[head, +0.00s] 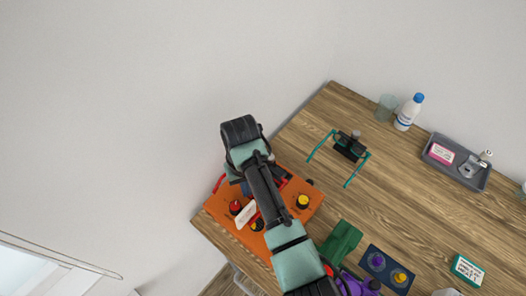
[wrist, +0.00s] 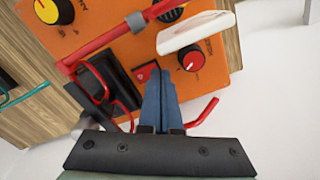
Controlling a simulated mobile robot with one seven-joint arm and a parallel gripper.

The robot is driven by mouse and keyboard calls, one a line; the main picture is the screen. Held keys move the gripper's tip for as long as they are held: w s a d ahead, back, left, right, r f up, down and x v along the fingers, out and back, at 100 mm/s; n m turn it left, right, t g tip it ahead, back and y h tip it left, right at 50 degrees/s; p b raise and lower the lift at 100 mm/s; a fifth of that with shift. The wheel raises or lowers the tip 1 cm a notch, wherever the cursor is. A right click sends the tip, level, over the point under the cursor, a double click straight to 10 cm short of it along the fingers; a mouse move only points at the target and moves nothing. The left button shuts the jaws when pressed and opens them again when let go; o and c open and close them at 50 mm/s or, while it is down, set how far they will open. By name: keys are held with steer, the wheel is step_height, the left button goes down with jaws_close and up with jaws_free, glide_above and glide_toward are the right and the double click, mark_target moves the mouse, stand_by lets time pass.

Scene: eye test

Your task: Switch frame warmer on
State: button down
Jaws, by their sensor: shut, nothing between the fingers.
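The frame warmer appears to be the orange box (head: 310,205) at the table's left end; its orange panel (wrist: 120,55) fills much of the wrist view. It carries a red-capped knob (wrist: 191,60), a yellow-capped knob (wrist: 48,11), another dark knob (wrist: 170,13) and a black recess (wrist: 115,65). A small red part (wrist: 146,72), possibly a switch, lies just left of my fingertips. My gripper (wrist: 159,75) is shut and empty, its blue fingers over the panel. Whether the tips touch it I cannot tell. In the head view my arm covers part of the box.
A red bar (wrist: 105,40) and a white tag (wrist: 196,33) stand over the panel. On the table are teal-armed glasses (head: 350,146), a grey tray (head: 471,181), a bottle (head: 409,112), a glass (head: 386,108) and a green block (head: 341,241). Bare wood lies in the middle.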

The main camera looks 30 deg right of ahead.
steer(key=shift+f+b, duration=0.45)
steer(key=shift+f, duration=0.4)
stand_by(0.3)
step_height(320, 180, up, 7)
steer(key=p, duration=0.7)
stand_by(0.6)
